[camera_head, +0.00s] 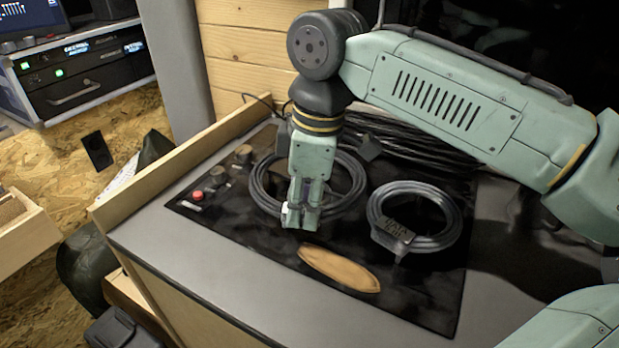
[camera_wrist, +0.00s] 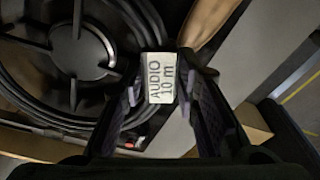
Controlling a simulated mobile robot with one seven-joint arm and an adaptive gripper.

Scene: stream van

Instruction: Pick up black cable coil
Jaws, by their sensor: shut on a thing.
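A black cable coil (camera_head: 345,184) lies on the dark hob panel, and my gripper (camera_head: 301,218) is down at its front edge. In the wrist view my gripper (camera_wrist: 160,95) has its fingers on both sides of a white tag reading "AUDIO 10 m" (camera_wrist: 161,78), shut on it. The tag is at the rim of the black cable coil (camera_wrist: 30,92), which lies around a burner grate. My gripper hides part of the first coil.
A tan oval wooden piece (camera_head: 339,269) lies in front of the coils. A larger bundle of black cable (camera_head: 420,150) lies behind them. A red knob (camera_head: 197,196) sits at the panel's left. A low wooden wall (camera_head: 185,160) edges the counter's left side. The grey front counter (camera_head: 200,265) is clear.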

